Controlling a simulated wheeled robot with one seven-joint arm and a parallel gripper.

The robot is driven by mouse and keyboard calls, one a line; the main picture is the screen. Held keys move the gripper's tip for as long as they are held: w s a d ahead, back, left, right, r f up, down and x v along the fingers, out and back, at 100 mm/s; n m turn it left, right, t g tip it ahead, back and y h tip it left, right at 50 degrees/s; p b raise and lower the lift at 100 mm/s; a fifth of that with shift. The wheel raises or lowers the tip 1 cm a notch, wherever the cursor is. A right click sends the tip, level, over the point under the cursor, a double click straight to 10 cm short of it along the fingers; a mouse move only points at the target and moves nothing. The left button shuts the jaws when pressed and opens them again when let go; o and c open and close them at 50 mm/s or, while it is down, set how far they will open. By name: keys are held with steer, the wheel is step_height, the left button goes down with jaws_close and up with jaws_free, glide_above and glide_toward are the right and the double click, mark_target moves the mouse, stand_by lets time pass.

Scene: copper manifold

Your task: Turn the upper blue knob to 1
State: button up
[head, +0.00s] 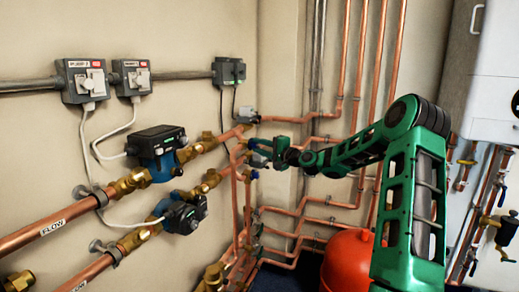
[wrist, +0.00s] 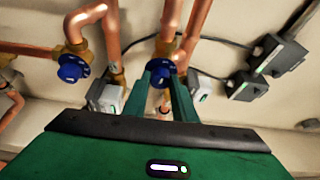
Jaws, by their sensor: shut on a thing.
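The upper blue knob (wrist: 161,68) sits between my fingers in the wrist view, on a brass valve body of a copper pipe. My gripper (wrist: 160,85) is shut on it, with one green finger on each side. In the head view my gripper (head: 256,153) reaches left to the upper of two knobs on the pipes, and its fingers largely hide that knob. The lower blue knob (head: 254,174) shows just below my gripper. A second blue knob (wrist: 72,68) shows apart at the left in the wrist view. The number the held knob points to is not readable.
Copper pipes (head: 345,80) run close around my gripper. Two blue-and-black pumps (head: 157,145) (head: 184,212) stand at the left. A red vessel (head: 347,260) is below my arm. Grey switch boxes (head: 82,80) are on the left wall, and a white unit (head: 490,70) hangs at the right.

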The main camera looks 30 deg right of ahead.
steer(key=shift+f, duration=0.2)
steer(key=o, duration=1)
steer(key=shift+o, duration=0.2)
steer(key=v, duration=1)
steer(key=shift+s, duration=0.35)
steer(key=shift+d, duration=0.15)
